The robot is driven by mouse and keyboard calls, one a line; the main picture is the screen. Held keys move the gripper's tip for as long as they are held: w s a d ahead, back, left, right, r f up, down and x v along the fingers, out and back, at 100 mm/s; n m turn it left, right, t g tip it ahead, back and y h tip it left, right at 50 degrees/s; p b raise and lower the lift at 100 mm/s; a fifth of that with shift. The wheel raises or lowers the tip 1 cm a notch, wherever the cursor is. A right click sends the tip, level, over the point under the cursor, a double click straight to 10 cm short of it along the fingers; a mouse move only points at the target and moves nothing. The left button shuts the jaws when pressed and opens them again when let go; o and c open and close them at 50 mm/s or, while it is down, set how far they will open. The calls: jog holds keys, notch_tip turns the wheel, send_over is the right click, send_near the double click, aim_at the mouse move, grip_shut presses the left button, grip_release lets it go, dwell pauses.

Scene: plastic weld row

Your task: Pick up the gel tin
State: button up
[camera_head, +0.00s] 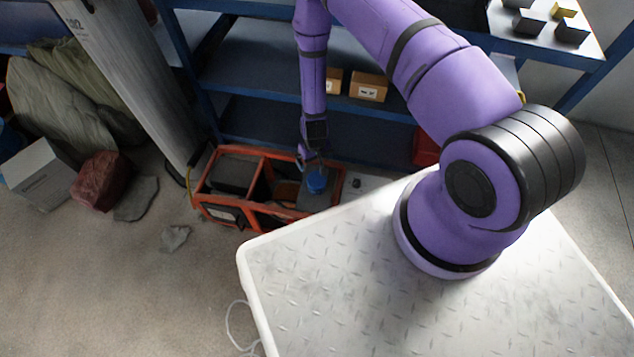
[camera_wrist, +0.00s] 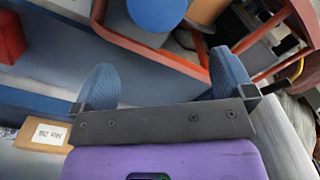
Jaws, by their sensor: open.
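A round blue tin (camera_head: 317,182), which I take to be the gel tin, sits in the right part of an orange-red open-framed crate (camera_head: 262,151) on the floor, on or beside a grey surface. In the wrist view the tin (camera_wrist: 157,12) is cut off by the top edge. My gripper (camera_head: 310,156) hangs down over the crate, close to the tin in the head view. In the wrist view my gripper (camera_wrist: 163,76) has its two blue fingers wide apart with nothing between them. The tin lies beyond the fingertips, and I see no contact.
A blue shelf rack (camera_head: 250,65) stands right behind the crate, with cardboard boxes (camera_head: 369,86) on it. A red object (camera_head: 426,147) is right of the crate. A leaning grey panel (camera_head: 130,75) is at its left. Open floor (camera_head: 120,270) lies in front.

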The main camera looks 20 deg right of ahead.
aim_at(317, 178)
jog(key=f, duration=0.2)
jog(key=s+f, duration=0.1)
jog(key=f, duration=0.2)
jog(key=s+f, duration=0.1)
jog(key=f, duration=0.1)
jog(key=shift+d+f, duration=0.1)
jog(key=shift+f, duration=0.25)
jog(key=shift+s+f, duration=0.2)
jog(key=shift+f, duration=2.75)
jog(key=shift+c, duration=0.5)
jog(key=c, duration=0.9)
